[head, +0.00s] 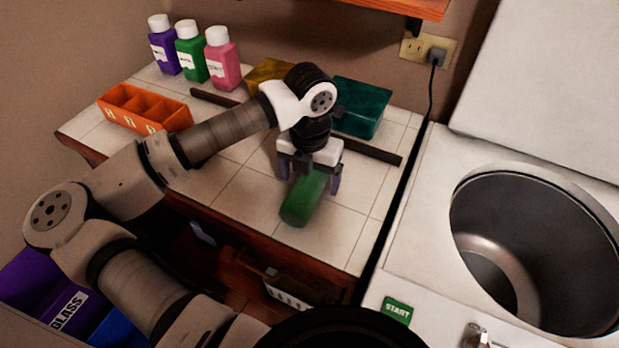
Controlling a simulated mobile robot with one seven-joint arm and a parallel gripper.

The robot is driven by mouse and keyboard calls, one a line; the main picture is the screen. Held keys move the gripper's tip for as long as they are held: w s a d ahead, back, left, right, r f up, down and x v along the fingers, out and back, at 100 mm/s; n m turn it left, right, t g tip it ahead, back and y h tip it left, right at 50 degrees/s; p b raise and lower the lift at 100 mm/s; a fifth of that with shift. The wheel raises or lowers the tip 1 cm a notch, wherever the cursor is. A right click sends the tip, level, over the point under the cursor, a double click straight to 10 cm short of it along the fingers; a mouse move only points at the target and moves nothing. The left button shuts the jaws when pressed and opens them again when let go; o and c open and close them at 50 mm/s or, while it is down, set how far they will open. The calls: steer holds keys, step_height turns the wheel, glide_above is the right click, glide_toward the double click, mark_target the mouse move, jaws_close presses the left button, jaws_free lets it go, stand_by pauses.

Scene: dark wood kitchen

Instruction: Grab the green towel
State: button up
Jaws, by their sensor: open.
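The green towel (302,203) is a rolled, rounded green bundle lying on the white tiled counter (235,190), near its front edge. My gripper (310,182) points down at the towel from above. Its two dark fingers are apart, one on each side of the towel's far end. The gripper body hides that far end, and I cannot tell whether the fingers touch the towel.
A dark strip (375,151) runs along the counter behind the gripper, with a teal box (362,108) and a yellow box (268,75) beyond. An orange divided tray (145,108) and several bottles (190,52) stand left. An open-topped washer (425,215) stands right.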

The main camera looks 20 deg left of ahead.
steer(key=shift+f, duration=1)
steer(key=c, duration=1.2)
steer(key=shift+o, duration=0.2)
steer(key=shift+r, duration=0.1)
